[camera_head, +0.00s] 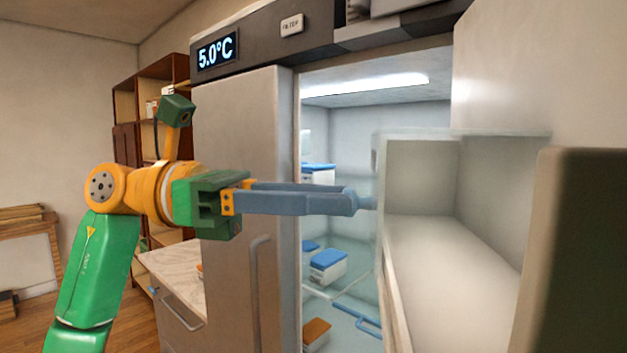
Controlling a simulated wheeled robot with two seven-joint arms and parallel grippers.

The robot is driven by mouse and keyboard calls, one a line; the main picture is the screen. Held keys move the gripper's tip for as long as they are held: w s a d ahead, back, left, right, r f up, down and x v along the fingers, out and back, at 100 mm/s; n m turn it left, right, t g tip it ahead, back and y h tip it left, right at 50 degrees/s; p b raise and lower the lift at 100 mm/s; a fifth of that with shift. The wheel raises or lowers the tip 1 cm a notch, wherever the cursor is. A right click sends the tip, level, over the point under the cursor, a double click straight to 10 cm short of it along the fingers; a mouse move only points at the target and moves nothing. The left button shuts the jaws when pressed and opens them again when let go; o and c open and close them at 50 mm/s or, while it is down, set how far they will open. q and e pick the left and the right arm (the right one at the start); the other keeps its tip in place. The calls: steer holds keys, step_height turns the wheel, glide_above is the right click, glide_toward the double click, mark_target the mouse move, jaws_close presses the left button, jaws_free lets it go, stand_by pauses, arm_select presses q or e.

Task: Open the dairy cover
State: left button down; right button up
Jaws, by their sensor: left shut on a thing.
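The dairy cover (379,240) is a pale, see-through panel at the left side of a white bin (450,260) on the inside of the fridge door. My left gripper (366,203) reaches in from the left across the fridge opening. Its long grey-blue fingers are shut on the cover's near edge, at a small grip. The fingertips hide most of that grip. The bin's inside looks empty. I cannot tell how far the cover is turned. My right gripper is not in view.
The fridge stands open, with a 5.0°C display (217,51) above. White boxes with blue lids (328,265) and an orange-topped box (316,331) lie inside. A closed steel door (240,130) with a bar handle stands to the left, close to my arm.

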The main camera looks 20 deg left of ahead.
arm_select(q)
steer(key=shift+w, duration=0.1)
steer(key=c, duration=0.8)
jaws_free()
steer(key=shift+o, duration=0.8)
steer(key=shift+d, duration=0.2)
steer(key=s+a, duration=0.1)
steer(key=a, duration=0.6)
steer(key=shift+s, duration=0.3)
